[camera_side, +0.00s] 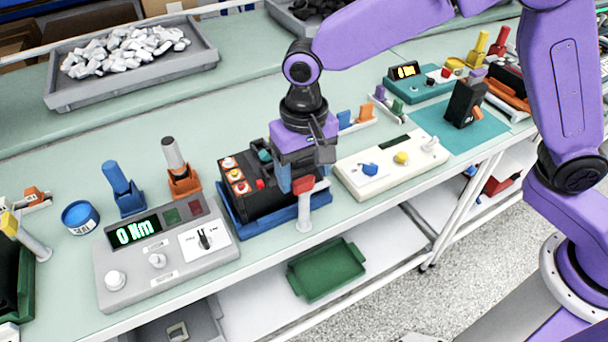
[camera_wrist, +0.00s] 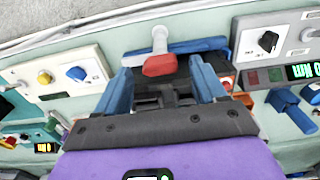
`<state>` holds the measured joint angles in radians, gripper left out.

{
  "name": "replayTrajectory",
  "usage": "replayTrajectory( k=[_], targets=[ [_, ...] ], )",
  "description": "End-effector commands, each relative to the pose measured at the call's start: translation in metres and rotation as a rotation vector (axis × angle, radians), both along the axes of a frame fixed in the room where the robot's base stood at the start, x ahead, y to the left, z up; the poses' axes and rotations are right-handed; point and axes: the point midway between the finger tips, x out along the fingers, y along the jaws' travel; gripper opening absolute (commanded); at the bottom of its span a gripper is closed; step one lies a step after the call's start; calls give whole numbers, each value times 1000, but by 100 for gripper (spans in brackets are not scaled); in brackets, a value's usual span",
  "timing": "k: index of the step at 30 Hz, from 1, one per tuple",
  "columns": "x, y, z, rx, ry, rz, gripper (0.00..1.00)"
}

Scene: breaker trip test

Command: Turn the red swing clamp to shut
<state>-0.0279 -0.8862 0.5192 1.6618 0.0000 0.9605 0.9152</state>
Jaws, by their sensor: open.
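The red swing clamp (camera_side: 304,186) sits on top of a pale upright post (camera_side: 304,216) at the front right corner of the blue cradle (camera_side: 270,224). The black breaker (camera_side: 262,203) with orange terminals sits in that cradle, partly hidden by my gripper. My gripper (camera_side: 294,182) points down over the right end of the breaker, right by the clamp. In the wrist view the red clamp (camera_wrist: 160,65) lies between the two blue fingertips, with room on both sides. My gripper (camera_wrist: 160,74) is open and holds nothing. I cannot tell whether a finger touches the clamp.
A grey torque tester (camera_side: 165,256) reading 0 Nm stands left of the cradle. A cream panel with knobs (camera_side: 390,165) stands close on the right. Orange and blue holders with upright tools (camera_side: 180,172) stand behind left. The table's front edge is just in front of the post.

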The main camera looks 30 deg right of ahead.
Motion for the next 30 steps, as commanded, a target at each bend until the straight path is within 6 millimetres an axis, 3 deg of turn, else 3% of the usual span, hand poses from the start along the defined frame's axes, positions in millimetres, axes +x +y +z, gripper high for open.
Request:
replayTrajectory(
  k=[6,15,16,21,30],
  targets=[
    [0,0,-18,-1,1,1,70],
    [0,0,-20,0,0,1,70],
    [0,0,-20,0,0,1,67],
    [0,0,-19,0,0,1,14],
    [0,0,-19,0,0,26,14]
  ],
)
